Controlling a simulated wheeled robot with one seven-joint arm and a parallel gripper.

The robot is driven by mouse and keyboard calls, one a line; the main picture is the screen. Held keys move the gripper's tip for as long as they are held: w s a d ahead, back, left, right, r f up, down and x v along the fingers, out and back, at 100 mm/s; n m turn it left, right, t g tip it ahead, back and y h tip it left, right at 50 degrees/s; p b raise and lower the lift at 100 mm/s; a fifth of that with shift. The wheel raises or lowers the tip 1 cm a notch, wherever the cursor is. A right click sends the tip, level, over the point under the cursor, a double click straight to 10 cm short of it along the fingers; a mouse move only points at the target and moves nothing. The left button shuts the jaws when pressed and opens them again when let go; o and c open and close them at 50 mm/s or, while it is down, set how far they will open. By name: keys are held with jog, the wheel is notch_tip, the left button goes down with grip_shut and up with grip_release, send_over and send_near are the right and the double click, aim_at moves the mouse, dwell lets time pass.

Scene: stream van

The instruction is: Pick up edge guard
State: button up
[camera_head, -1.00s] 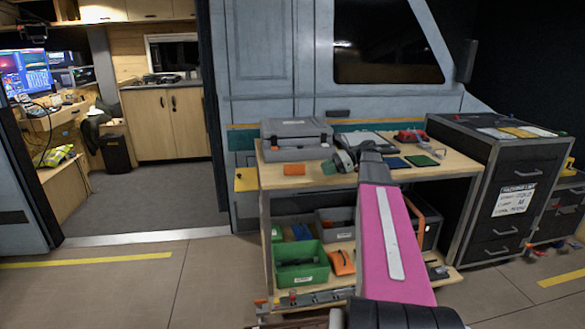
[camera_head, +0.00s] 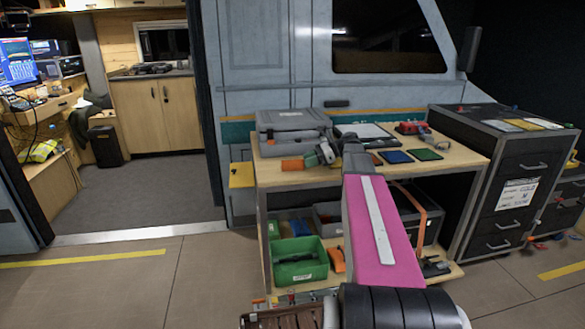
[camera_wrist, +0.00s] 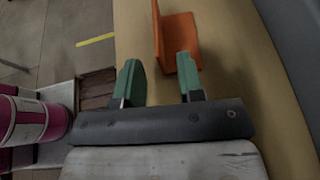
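The edge guard appears to be the orange L-shaped piece (camera_head: 292,164) near the front left of the wooden bench top. In the wrist view the orange piece (camera_wrist: 182,42) lies just beyond the fingertips, with one flange standing up and the other flat. My gripper (camera_head: 325,154) is just right of it in the head view. In the wrist view my gripper (camera_wrist: 158,66) is open, its green fingers apart and nothing between them. The right fingertip overlaps the near edge of the orange piece; I cannot tell whether they touch.
A grey case (camera_head: 291,128) stands behind the orange piece on the bench (camera_head: 285,180). Blue and green pads (camera_head: 425,154) and a red tool (camera_head: 410,128) lie to the right. A green bin (camera_head: 299,268) sits on the lower shelf. A dark drawer cabinet (camera_head: 520,170) stands right.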

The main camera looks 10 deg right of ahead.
aim_at(297, 170)
jog(key=x, duration=0.5)
jog(key=shift+a+r, duration=0.1)
jog(key=shift+r, duration=0.15)
grip_shut()
jog(key=shift+r, duration=0.1)
